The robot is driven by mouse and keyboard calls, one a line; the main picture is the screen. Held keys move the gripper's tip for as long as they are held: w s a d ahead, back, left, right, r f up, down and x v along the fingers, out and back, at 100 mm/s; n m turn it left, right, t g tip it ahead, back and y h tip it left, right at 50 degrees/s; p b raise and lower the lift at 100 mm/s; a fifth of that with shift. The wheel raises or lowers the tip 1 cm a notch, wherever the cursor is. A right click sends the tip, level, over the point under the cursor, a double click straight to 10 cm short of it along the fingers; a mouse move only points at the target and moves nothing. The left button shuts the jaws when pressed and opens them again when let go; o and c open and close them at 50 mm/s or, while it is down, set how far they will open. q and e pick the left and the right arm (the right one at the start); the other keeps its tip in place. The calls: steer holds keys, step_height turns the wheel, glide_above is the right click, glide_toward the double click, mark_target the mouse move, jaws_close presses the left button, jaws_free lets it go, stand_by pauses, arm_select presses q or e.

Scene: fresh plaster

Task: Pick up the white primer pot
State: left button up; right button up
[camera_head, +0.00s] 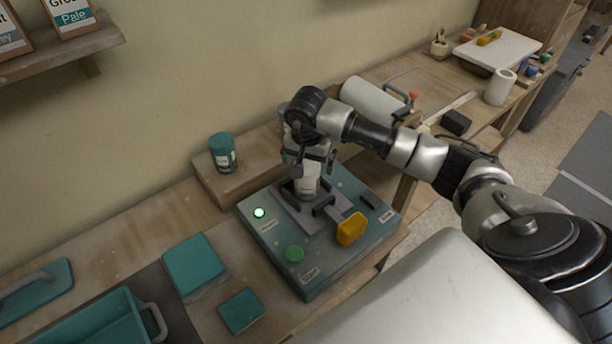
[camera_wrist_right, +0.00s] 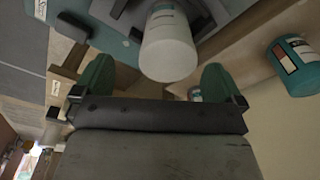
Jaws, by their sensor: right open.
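The white primer pot (camera_head: 306,187) stands on the grey plate of a teal device (camera_head: 345,262), between dark brackets, mostly covered by my gripper in the head view. In the right wrist view the white pot (camera_wrist_right: 169,50) shows its pale end, just beyond and between my green fingertips. My right gripper (camera_head: 310,160) is over the pot, pointing down, with its fingers (camera_wrist_right: 157,82) open and spread apart in the wrist view. Contact with the pot cannot be made out. My left gripper is not in view.
The device has a lit green lamp (camera_head: 259,213), a green button (camera_head: 294,253) and a yellow handle (camera_head: 351,229). A teal pot (camera_head: 223,153) with a label stands on the ledge behind. Teal blocks (camera_head: 194,265) and a teal tray (camera_head: 100,322) lie to the left.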

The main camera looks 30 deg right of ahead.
mark_target(306, 166)
steer(key=shift+w+f, duration=0.1)
steer(key=shift+f, duration=0.35)
steer(key=shift+w+f, duration=0.2)
steer(key=shift+f, duration=0.1)
steer(key=f+p, duration=0.1)
steer(key=f, duration=0.1)
steer(key=w+f+p, duration=0.1)
steer(key=f, duration=0.1)
steer(key=shift+d, duration=0.15)
steer(key=shift+f, duration=0.35)
steer(key=shift+d+f, duration=0.1)
steer(key=shift+f, duration=0.05)
steer(key=c, duration=0.5)
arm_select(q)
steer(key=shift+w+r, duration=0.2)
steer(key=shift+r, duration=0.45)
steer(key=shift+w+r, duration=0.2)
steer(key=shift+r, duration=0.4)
arm_select(e)
steer(key=shift+w, duration=0.1)
steer(key=c, duration=0.7)
